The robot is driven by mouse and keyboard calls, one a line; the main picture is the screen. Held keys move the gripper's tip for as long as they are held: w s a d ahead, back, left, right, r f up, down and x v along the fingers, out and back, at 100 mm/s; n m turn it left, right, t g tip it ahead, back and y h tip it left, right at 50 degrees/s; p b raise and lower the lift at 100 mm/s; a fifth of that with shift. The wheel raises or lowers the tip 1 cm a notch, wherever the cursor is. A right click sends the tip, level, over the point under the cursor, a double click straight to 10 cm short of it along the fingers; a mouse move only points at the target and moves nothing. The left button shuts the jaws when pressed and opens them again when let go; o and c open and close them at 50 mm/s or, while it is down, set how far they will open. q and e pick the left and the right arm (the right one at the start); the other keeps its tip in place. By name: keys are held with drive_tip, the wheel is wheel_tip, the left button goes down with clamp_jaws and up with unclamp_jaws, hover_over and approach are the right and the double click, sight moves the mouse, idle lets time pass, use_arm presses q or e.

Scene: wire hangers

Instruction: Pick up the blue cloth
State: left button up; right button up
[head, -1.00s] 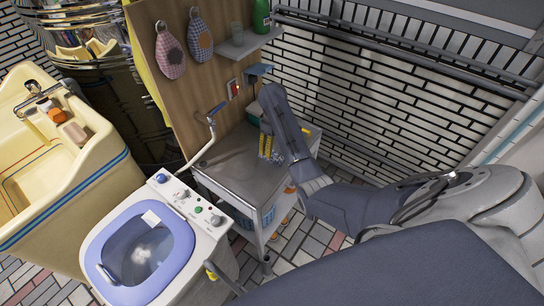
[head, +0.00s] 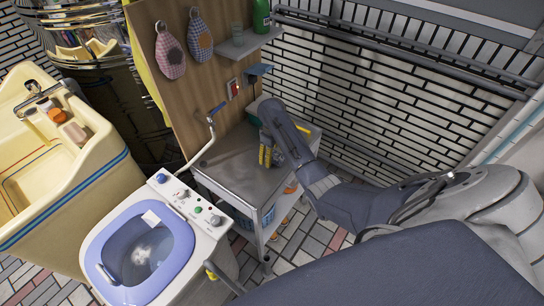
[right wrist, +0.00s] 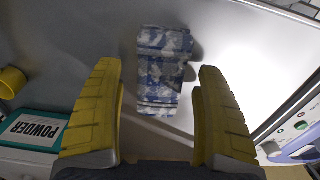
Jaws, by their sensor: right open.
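The blue cloth (right wrist: 163,72) has a blue and white pattern and lies folded on the grey metal top of the cart (head: 232,165). In the right wrist view it sits ahead of and between the two yellow fingers, with a gap on both sides. My right gripper (head: 266,157) is open and empty, pointing down over the cart top near its back. In the head view I cannot make out the cloth behind the gripper and wrist.
A teal powder box (right wrist: 32,130) and a yellow cup (right wrist: 12,82) stand to one side of the gripper. A washing machine (head: 140,250) with a blue lid rim stands beside the cart. A wooden panel (head: 190,75) with a shelf (head: 250,40) rises behind it.

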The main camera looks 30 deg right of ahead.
drive_tip(key=c, duration=1.3)
drive_tip(key=shift+r, duration=0.1)
wheel_tip(320, 180, up, 20)
idle(0.8)
